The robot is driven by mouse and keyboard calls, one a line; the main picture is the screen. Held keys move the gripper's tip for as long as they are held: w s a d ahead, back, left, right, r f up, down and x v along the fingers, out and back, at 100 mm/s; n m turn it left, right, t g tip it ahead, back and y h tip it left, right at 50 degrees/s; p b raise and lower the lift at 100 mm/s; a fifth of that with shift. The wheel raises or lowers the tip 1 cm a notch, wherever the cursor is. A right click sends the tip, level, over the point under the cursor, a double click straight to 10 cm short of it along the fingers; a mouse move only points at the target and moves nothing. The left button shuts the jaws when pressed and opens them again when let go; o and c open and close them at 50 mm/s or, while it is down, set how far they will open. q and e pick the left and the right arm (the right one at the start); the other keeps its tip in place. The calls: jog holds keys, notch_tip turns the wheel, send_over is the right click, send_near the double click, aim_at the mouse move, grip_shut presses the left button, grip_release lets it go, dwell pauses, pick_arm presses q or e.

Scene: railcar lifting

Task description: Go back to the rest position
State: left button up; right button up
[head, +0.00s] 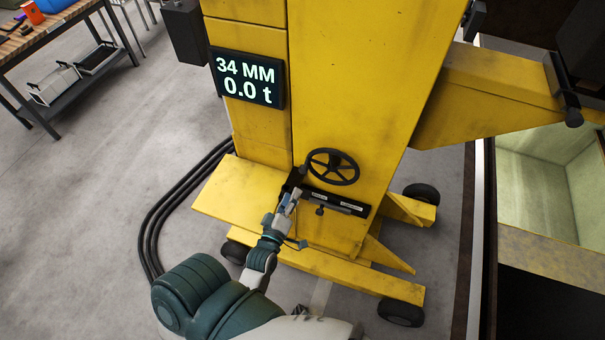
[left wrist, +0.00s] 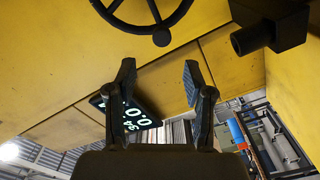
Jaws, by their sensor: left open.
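My left gripper (head: 291,200) reaches up to the front of the yellow lifting jack (head: 345,75), just below and left of the black handwheel (head: 333,167). In the left wrist view my left gripper (left wrist: 158,80) has its two fingers apart with nothing between them. The handwheel's rim (left wrist: 130,26) shows at the top of that view, clear of the fingers. A dark bar (head: 335,202) with a small knob sits under the handwheel, beside the gripper. My right gripper is in neither view.
The display (head: 246,78) on the jack reads 34 MM and 0.0 t. Black cables (head: 160,215) lie on the floor at left. A workbench (head: 55,30) stands at the upper left. Wheels (head: 401,312) carry the jack's base. A pit (head: 540,190) lies at right. Open floor (head: 90,220) is at left.

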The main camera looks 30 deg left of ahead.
pick_arm(q)
jog(key=s+d+f+m+g+h, duration=0.1)
jog(key=d+f+m+g, duration=0.15)
jog(key=f, duration=0.85)
jog(key=s+d+f+m+g+h+b, duration=0.15)
jog(key=d+f, duration=0.25)
jog(key=f, duration=0.7)
jog(key=s+d+f+m+g+h, duration=0.1)
jog(key=d+f+m+g+h, duration=0.15)
jog(key=f, duration=0.85)
jog(key=s+d+f+m+g, duration=0.2)
jog(key=s+f+m+g, duration=0.5)
jog(key=s+f, duration=1.2)
jog(key=s+a+f+m+g, duration=0.1)
jog(key=s+a+f, duration=0.1)
jog(key=s, duration=0.4)
jog(key=s+a+f+m+g+y, duration=0.1)
jog(key=s+a+f+m+g, duration=0.1)
jog(key=s+f, duration=0.2)
jog(key=shift+s+a+b, duration=0.25)
jog(key=shift+s+b, duration=0.2)
jog(key=shift+s, duration=0.7)
